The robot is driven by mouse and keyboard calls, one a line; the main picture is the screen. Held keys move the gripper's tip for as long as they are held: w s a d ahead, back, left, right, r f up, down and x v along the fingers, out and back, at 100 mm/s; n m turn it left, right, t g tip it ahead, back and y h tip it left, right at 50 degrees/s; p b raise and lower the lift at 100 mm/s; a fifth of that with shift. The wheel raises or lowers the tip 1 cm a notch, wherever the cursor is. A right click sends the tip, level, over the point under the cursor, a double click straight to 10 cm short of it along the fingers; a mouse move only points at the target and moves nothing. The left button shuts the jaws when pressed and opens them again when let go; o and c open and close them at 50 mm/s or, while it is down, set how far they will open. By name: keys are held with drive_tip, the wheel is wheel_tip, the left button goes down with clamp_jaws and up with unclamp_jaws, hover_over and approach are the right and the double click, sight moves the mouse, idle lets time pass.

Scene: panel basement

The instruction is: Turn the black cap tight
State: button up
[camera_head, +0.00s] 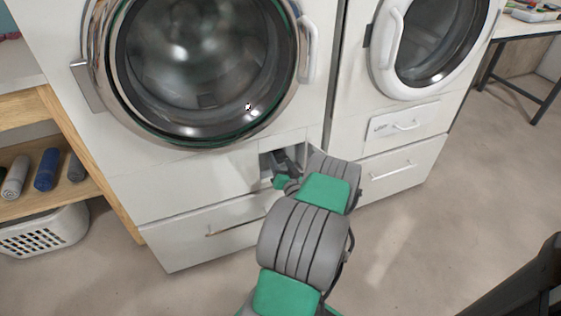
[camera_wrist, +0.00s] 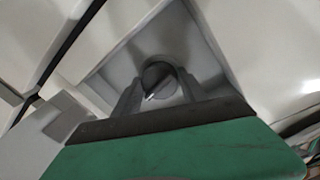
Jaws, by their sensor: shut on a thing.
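The black cap (camera_wrist: 158,75) is a dark round knob with a light ridge or mark across its face. It sits inside a square recess (camera_wrist: 205,62) low on the front of the washing machine (camera_head: 165,172). In the wrist view my gripper (camera_wrist: 160,88) reaches into the recess, with one finger on each side of the cap, shut on it. In the head view the recess shows as a small dark opening (camera_head: 265,163), and my wrist and arm hide most of the cap and the fingertips.
Above the recess is the large round washer door (camera_head: 205,60). A drawer with a handle (camera_head: 235,227) is below. A second machine (camera_head: 405,150) stands at the right. A wooden shelf with rolled towels (camera_head: 46,170) and a white basket (camera_head: 45,232) are at the left. The floor at right is clear.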

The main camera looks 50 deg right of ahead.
drive_tip(key=m, duration=0.6)
drive_tip(key=shift+r+y, duration=0.1)
drive_tip(key=shift+y, duration=0.2)
drive_tip(key=m+p, duration=0.1)
drive_tip(key=m, duration=0.5)
drive_tip(key=shift+y, duration=0.4)
drive_tip(key=o, duration=1.4)
drive_tip(key=shift+r, duration=0.1)
drive_tip(key=shift+c, duration=0.2)
drive_tip(key=p+v, duration=0.1)
drive_tip(key=v, duration=0.7)
drive_tip(key=shift+p, duration=0.4)
